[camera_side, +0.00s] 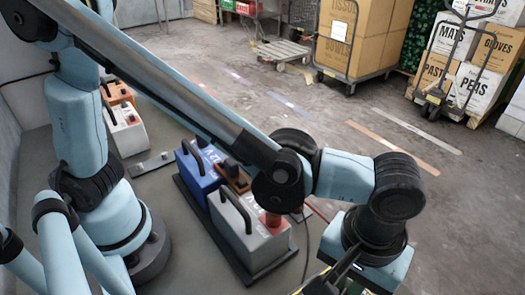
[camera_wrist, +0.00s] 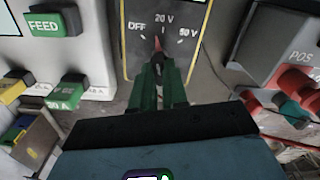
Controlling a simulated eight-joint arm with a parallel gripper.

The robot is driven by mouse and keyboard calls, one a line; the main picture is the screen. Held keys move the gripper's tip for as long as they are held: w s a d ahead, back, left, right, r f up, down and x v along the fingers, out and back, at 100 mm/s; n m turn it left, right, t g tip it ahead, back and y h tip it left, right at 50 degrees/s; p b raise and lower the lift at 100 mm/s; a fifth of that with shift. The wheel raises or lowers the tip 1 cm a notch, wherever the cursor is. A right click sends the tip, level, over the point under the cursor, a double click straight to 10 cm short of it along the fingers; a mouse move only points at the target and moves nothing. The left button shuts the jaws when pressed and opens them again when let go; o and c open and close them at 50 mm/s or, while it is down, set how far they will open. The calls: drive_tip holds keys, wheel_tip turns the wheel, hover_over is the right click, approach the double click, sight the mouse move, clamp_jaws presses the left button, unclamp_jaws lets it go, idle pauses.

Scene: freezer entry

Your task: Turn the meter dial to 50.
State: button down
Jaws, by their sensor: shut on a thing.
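In the wrist view, the meter (camera_wrist: 130,50) faces me with a dark panel in a yellow border. Its dial is marked OFF at left, 20 V at top and 50 V at right. The dial's red pointer tip (camera_wrist: 158,43) points up, close to the 20 V mark and slightly left of it. My gripper (camera_wrist: 160,64), with green fingers, is shut on the dial knob, which the fingers mostly hide. In the side view, my wrist reaches the bottom edge; the meter and fingertips are not clearly visible there.
A green FEED block (camera_wrist: 54,22) and a green plug (camera_wrist: 66,92) are left of the meter. A grey POS box (camera_wrist: 275,45) and red terminals (camera_wrist: 296,80) are right. A blue battery (camera_side: 199,174) and grey battery (camera_side: 240,232) stand beneath my arm in the side view.

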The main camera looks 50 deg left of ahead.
sight(346, 287)
drive_tip(key=m, duration=0.6)
drive_tip(key=shift+m, duration=0.3)
drive_tip(key=m, duration=0.6)
drive_tip(key=shift+m, duration=0.4)
drive_tip(key=c, duration=1.1)
unclamp_jaws()
drive_tip(key=shift+c, duration=0.2)
wheel_tip(346, 287, up, 12)
